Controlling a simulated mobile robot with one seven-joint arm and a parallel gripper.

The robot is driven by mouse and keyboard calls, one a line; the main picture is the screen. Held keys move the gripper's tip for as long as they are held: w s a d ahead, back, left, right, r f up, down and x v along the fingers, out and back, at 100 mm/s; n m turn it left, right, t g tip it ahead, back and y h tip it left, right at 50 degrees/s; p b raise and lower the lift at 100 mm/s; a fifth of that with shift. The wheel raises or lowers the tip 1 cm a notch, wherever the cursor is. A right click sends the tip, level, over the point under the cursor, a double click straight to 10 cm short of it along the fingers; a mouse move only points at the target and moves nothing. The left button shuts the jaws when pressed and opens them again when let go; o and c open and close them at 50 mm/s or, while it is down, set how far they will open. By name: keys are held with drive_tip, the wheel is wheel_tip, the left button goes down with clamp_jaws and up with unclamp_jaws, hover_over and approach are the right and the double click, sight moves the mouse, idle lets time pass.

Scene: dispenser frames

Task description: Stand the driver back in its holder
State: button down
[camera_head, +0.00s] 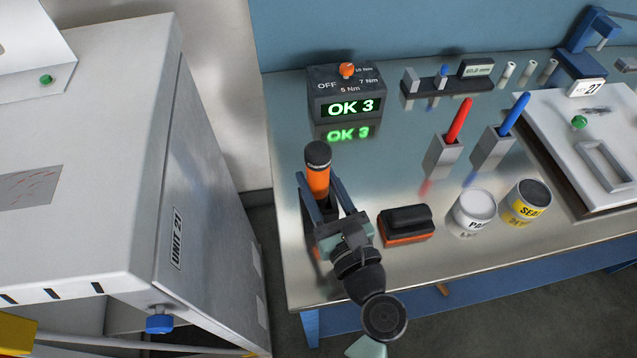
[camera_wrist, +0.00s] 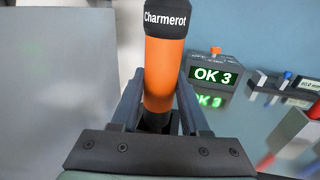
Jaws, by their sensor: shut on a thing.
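The driver (camera_head: 317,179) has an orange body and a black cap. It stands close to upright at the left end of the bench. My gripper (camera_head: 321,190) is shut on it, with a blue finger on each side. In the wrist view the driver (camera_wrist: 164,70) rises between the fingers of my gripper (camera_wrist: 160,98), and its cap reads "Charmerot". A dark part shows below the orange body between the fingers. I cannot tell whether this is the holder or the driver's own lower part. The driver's lower end is hidden by my gripper.
A black box (camera_head: 345,84) reading "OK 3" stands behind the driver. A black and orange block (camera_head: 405,225) lies to the right. Grey stands with a red pen (camera_head: 459,121) and a blue pen (camera_head: 514,114), and two cans, are farther right. A grey cabinet (camera_head: 100,150) is left.

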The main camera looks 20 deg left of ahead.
drive_tip(key=shift+f, duration=0.2)
drive_tip(key=shift+f, duration=0.15)
drive_tip(key=shift+c, duration=2)
unclamp_jaws()
